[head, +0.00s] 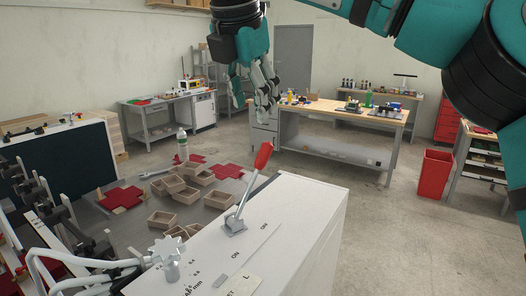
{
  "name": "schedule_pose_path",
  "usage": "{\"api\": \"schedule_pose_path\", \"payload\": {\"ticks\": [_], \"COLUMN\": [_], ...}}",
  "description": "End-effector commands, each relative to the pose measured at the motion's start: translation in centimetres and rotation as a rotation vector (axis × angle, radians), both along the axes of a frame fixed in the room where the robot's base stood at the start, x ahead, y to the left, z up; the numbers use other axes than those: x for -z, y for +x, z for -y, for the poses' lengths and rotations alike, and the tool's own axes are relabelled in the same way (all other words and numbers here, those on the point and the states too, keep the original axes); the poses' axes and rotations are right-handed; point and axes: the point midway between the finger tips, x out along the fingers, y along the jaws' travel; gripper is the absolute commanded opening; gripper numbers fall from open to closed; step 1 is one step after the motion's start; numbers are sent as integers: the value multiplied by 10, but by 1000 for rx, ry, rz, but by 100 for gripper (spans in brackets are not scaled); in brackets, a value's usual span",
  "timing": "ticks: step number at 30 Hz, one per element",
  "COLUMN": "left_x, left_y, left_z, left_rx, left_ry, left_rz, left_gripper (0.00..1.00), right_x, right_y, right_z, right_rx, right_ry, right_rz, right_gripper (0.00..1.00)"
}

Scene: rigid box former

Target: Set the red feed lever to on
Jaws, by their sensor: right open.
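The red feed lever has a red grip (264,155) on a grey metal rod rising from a small base (236,225) on top of a white cabinet (290,215). The rod leans up and to the right. Small labels reading ON are printed on the cabinet top right of and below the base; which one the lever points to, I cannot tell. My right gripper (257,108) hangs from above, fingers pointing down, open and empty. In the picture it is above the red grip, with a visible gap. My left gripper is not in view.
A silver star-shaped knob (168,250) and curved grey tubes stand left of the lever. Behind lie several small wooden boxes (175,184), red cross-shaped blanks (122,197) and a bottle (182,145). A workbench (330,112) and red bin (434,173) stand farther back on open floor.

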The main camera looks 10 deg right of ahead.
Motion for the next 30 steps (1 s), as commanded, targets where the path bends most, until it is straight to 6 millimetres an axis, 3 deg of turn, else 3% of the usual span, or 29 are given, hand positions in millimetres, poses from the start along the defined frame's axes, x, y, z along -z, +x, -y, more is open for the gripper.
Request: {"api": "schedule_pose_path", "payload": {"ticks": [3, 7, 15, 20, 30], "left_x": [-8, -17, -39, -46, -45], "left_y": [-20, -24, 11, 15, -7], "left_z": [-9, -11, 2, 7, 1], "left_rx": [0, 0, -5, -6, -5], "left_ry": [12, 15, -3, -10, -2], "left_rz": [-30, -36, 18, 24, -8], "left_gripper": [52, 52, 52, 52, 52], "right_x": [23, 49, 97, 114, 123], "right_y": [10, 20, 38, 46, 49], "right_z": [8, 14, 24, 27, 29], "right_rx": [2, 3, 2, 4, 4], "right_ry": [-1, -1, 1, 1, 2], "right_rz": [-5, -6, -5, -3, -1], "right_gripper": [46, 46, 46, 46, 46]}}
